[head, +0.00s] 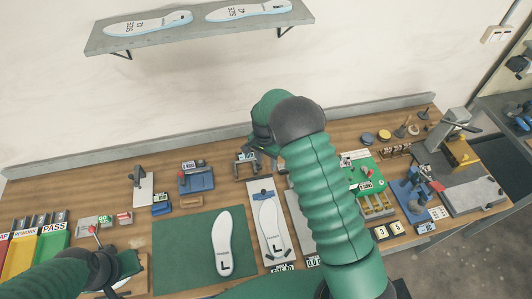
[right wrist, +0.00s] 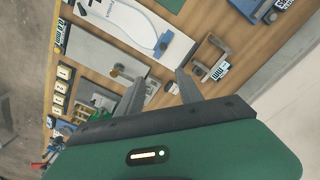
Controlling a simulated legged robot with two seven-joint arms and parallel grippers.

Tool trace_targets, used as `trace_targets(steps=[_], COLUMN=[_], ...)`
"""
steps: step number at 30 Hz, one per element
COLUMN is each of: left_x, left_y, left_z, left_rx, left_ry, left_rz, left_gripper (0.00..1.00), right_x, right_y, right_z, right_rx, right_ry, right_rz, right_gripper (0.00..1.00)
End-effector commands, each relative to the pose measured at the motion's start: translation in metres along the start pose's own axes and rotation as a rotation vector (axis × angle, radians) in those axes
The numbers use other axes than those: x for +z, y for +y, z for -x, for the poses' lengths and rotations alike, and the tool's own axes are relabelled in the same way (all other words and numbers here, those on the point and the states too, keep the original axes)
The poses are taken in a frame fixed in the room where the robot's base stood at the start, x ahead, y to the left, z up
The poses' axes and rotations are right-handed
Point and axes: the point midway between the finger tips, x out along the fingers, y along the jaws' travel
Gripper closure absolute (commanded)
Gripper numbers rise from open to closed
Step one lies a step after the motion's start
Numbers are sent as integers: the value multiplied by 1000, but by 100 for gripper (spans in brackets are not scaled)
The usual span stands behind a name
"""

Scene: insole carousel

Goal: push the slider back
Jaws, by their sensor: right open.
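A grey plate (right wrist: 98,58) with a small brass-and-grey block (right wrist: 125,74) at one end lies on the bench in the right wrist view. The block looks like the slider, but I cannot tell for certain. In the head view the grey plate (head: 299,228) is partly hidden behind my right arm. My right gripper (right wrist: 160,76) is open and empty, its fingertips above the bench near the block, apparently apart from it. In the head view its fingers are mostly hidden by the wrist. My left gripper (head: 122,274) is low at the left; its jaws are unclear.
A white plate with an insole (head: 268,222) lies left of the grey plate. A dark U-shaped bracket (right wrist: 208,52) stands close to my right fingers. A green mat (head: 185,250) bears another insole (head: 223,245). A green board (head: 362,177) and blue fixture (head: 412,198) stand at the right.

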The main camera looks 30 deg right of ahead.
Motion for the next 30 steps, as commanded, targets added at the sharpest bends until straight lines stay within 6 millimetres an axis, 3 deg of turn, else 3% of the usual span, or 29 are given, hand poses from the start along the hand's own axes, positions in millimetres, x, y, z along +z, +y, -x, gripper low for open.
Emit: trace_targets(steps=[5,9,15,18,22,30], left_x=[6,10,13,14,14,13], left_y=[0,0,0,0,0,0], left_z=[-23,-40,-54,-57,-58,-57], left_rx=[0,0,0,0,0,0], left_ry=[0,0,0,0,0,0], left_rz=[0,0,0,0,0,0], left_gripper=[100,100,100,100,100,100], right_x=[-1,-2,-4,-5,-4,-4], right_y=[-2,-1,0,0,0,1], right_z=[34,76,130,148,158,159], right_rx=[-8,-9,-4,-3,-1,-1], right_ry=[5,4,1,0,-2,-3], right_rz=[1,0,0,0,0,0], right_gripper=[57,57,57,57,57,57])
